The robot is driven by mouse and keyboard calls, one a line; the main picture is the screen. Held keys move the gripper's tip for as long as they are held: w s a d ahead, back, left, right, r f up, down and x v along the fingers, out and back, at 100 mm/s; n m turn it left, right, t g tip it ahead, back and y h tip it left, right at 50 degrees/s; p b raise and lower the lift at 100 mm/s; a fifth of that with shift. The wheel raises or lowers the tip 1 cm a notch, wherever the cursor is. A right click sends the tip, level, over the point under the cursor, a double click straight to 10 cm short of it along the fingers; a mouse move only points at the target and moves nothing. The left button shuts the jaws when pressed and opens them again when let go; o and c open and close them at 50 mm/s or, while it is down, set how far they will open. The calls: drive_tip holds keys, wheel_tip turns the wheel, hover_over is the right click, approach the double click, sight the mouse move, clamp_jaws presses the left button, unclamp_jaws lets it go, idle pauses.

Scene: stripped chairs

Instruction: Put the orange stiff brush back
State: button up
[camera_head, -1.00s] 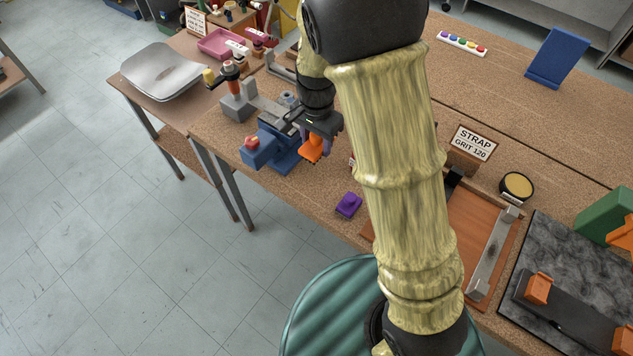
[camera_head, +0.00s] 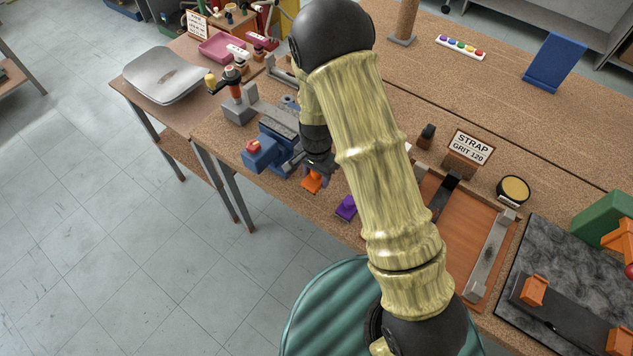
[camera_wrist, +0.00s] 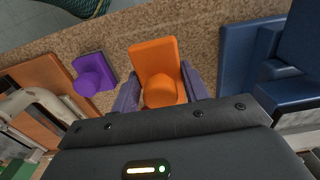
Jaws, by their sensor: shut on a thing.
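The orange stiff brush (camera_head: 311,182) is in my gripper (camera_head: 318,172), just right of the blue vise. In the wrist view the orange brush (camera_wrist: 155,62) has a flat block and a rounded grip, and the fingers of my gripper (camera_wrist: 162,92) are shut on either side of the grip. The brush is over the front part of the bench; I cannot tell whether its underside touches the top. A purple brush of like shape (camera_head: 346,208) stands on the bench to its right, and it also shows left of the orange brush in the wrist view (camera_wrist: 94,74).
The blue vise (camera_head: 262,152) stands close to the left of my gripper. A wooden strap board (camera_head: 463,240) lies right of the purple brush, with a "STRAP GRIT 120" sign (camera_head: 471,147) behind it. A round yellow-topped tin (camera_head: 514,189) is beyond. Bench around the purple brush is bare.

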sight(317, 183)
drive_tip(key=shift+f+p, duration=0.45)
drive_tip(key=shift+f, duration=1.65)
drive_tip(key=shift+f, duration=0.15)
drive_tip(key=o, duration=1)
drive_tip(key=shift+c, duration=0.2)
wheel_tip(317, 183, up, 12)
drive_tip(key=shift+r+b, duration=0.2)
drive_tip(key=shift+b, duration=1)
